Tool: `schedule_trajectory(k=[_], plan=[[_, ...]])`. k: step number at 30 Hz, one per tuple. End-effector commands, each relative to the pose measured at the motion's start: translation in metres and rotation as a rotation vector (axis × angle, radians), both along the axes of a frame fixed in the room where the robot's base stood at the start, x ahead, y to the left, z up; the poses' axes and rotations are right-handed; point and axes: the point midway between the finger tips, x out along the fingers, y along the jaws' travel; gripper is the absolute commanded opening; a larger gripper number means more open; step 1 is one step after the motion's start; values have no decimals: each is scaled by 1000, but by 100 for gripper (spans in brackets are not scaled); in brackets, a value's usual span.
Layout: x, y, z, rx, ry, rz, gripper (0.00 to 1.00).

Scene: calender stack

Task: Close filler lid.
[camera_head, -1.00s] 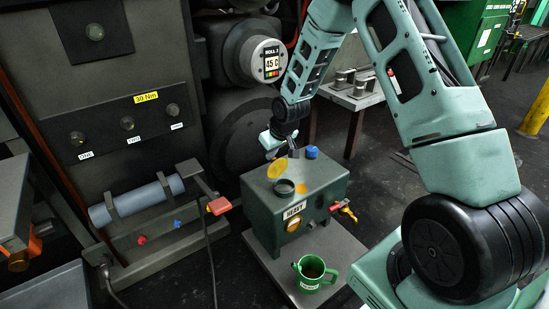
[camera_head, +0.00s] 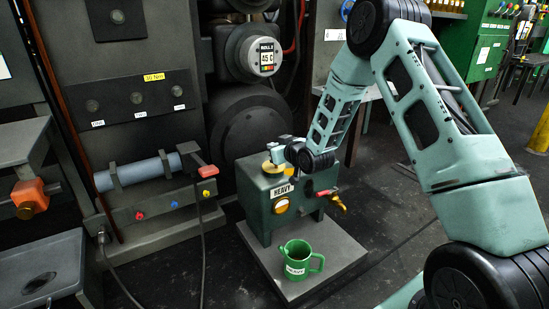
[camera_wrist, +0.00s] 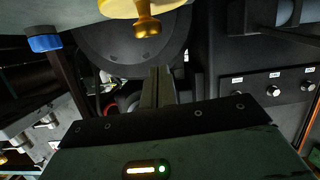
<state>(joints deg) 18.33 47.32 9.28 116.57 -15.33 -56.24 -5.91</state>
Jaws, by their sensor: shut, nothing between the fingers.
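The green tank (camera_head: 262,212) marked HEAVY stands on a low plinth. Its yellow filler lid (camera_head: 269,167) looks about flat on top in the head view, partly hidden by my wrist; whether it sits fully down on the neck I cannot tell. In the upside-down wrist view the lid's brass-coloured knob (camera_wrist: 146,24) points away from the tank top. My gripper (camera_wrist: 160,72) is shut and empty, level, just above and beside the knob, with a visible gap in that view. The filler neck is hidden.
A blue cap (camera_wrist: 45,42) is on the tank top. A green jug (camera_head: 295,262) stands on the plinth (camera_head: 330,243) in front. A red-handled tap (camera_head: 330,195) sticks out at the tank's right. The machine with rolls (camera_head: 250,55) is close behind.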

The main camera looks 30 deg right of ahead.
Motion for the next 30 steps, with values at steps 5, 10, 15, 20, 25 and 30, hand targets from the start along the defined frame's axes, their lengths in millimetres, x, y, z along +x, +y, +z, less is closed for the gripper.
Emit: schedule_trajectory(k=[5,10,15,20,25,30], plan=[[-13,0,-19,8,-162,1,0],[-22,-1,-22,7,-218,1,0],[-29,-1,-29,8,-215,1,0],[-33,-1,-36,9,-216,1,0],[-35,-1,-41,7,-213,1,0],[-37,-1,-45,8,-209,0,0]])
